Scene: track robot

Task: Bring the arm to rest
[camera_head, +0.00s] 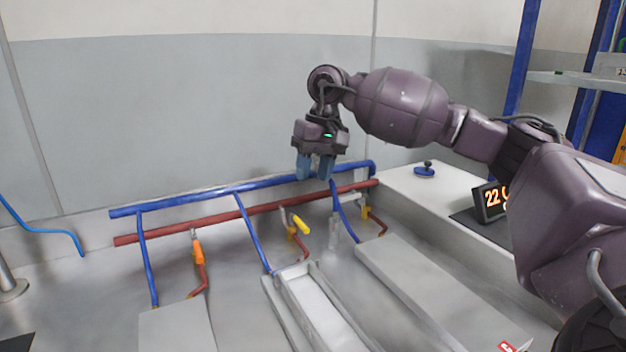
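My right arm reaches in from the right side of the head view. Its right gripper (315,168) points down in front of the blue pipe (210,194), near the pipe's right end. My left gripper is not in view.
A red pipe (265,209) runs below the blue one, with an orange-handled valve (197,252) and a yellow-handled valve (301,224). Grey blocks (178,328) stand below. A display (491,201) and blue knob (425,171) are on the right ledge. A blue-post shelf stands far right.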

